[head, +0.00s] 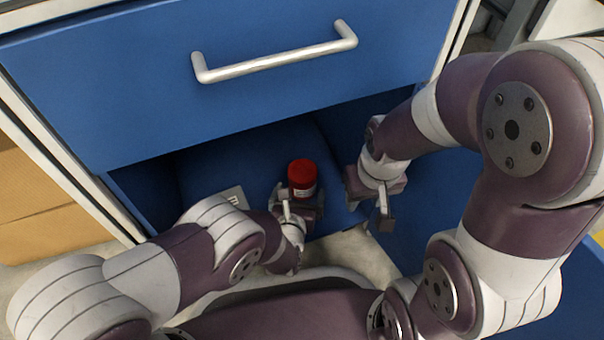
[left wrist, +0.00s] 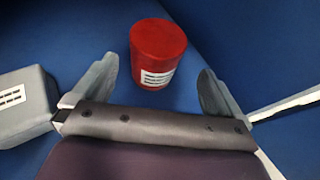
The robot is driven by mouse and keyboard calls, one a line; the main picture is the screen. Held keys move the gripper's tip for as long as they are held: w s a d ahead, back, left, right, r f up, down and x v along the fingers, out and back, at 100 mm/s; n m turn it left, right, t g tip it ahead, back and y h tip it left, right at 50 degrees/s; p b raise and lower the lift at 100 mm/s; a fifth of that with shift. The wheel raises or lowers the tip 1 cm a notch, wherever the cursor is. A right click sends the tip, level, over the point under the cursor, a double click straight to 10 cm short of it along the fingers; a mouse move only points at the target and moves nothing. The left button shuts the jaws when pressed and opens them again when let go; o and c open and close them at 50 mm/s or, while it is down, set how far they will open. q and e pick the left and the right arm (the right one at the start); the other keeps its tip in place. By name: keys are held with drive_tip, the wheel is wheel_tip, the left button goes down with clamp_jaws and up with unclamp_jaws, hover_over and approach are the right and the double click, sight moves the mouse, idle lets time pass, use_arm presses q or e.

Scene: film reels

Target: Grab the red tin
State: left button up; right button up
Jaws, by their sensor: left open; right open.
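The red tin (head: 302,175) is a short cylinder with a white label, standing upright inside the open lower blue drawer. It also shows in the left wrist view (left wrist: 157,50), just beyond and between the finger tips. My left gripper (head: 298,200) is open right in front of the tin, its fingers (left wrist: 160,88) spread to either side. I cannot tell whether they touch it. My right gripper (head: 366,207) is open and empty, to the right of the tin near the drawer's right side.
A grey box with a white label (head: 233,197) lies left of the tin; it also shows in the left wrist view (left wrist: 25,107). The closed upper blue drawer (head: 130,75) with its metal handle (head: 275,62) overhangs from above. Cardboard (head: 40,205) stands at the left.

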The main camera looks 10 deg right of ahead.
sight(301, 186)
use_arm(q)
drive_tip(key=x, duration=0.3)
drive_tip(key=shift+w+f+b, duration=0.1)
drive_tip(key=shift+f+b, duration=0.05)
drive_tip(key=shift+b, duration=0.25)
drive_tip(key=b+x, duration=0.4)
drive_tip(key=x, duration=0.1)
drive_tip(key=shift+a+f, duration=0.25)
drive_tip(key=shift+f, duration=0.1)
drive_tip(key=shift+w+r, duration=0.1)
drive_tip(key=shift+r, duration=0.15)
drive_tip(key=c, duration=1)
use_arm(e)
wheel_tip(301, 186, down, 4)
drive_tip(key=shift+r, duration=0.1)
